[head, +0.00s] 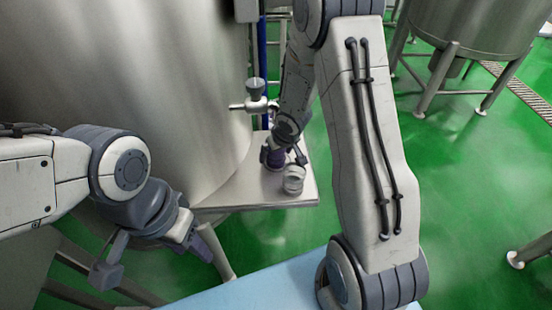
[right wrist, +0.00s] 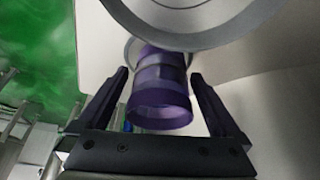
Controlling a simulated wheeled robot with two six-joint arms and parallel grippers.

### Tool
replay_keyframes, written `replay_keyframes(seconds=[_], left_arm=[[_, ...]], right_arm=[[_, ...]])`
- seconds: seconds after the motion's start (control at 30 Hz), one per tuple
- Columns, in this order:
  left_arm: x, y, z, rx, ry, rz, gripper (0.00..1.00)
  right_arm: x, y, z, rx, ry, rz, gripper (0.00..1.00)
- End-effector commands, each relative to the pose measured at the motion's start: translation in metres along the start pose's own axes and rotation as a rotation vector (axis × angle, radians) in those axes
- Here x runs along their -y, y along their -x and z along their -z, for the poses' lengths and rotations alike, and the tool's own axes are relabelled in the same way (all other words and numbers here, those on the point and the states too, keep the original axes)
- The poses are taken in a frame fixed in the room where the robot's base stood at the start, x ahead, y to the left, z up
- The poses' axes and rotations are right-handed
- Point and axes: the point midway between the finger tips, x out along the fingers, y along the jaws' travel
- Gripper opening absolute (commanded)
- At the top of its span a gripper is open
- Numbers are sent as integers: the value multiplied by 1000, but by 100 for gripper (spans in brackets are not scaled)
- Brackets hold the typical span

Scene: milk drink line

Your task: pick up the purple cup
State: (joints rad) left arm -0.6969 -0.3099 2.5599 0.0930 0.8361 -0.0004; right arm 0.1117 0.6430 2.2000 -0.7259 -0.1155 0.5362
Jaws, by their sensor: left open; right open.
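The purple cup (head: 272,157) is on the small steel shelf (head: 262,196) beside the big tank, partly covered by my right gripper (head: 287,152) in the head view. In the right wrist view the purple cup (right wrist: 160,95) sits between the two fingers of my right gripper (right wrist: 160,76). Gaps show on both sides, so the fingers are open around it and do not look closed on it. My left gripper (head: 160,260) is open and empty, low at the left, away from the cup.
A pale grey round container (head: 293,180) stands on the shelf close in front of the purple cup. A valve (head: 255,100) juts from the big steel tank (head: 130,70) above the shelf. A light blue surface (head: 260,285) lies at the bottom.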

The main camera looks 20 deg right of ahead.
Motion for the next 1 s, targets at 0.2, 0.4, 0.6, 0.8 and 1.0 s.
replay_keyframes(seconds=[0.2, 0.4, 0.6, 0.8, 1.0], left_arm=[[0, -5, 0, 0, 0, 0, 50], [0, -4, 0, 0, 0, 0, 50], [0, -4, 0, 0, 0, 0, 50], [0, -4, 0, 0, 0, 0, 50], [0, 2, 0, 0, 0, 0, 50]], right_arm=[[0, -8, 0, 0, 0, 0, 100], [0, -8, 0, 0, 0, 0, 66], [0, -7, 0, -1, 0, 0, 0], [0, -7, 1, -1, 0, 0, 0], [-8, -3, -1, 0, -3, -1, 0]])
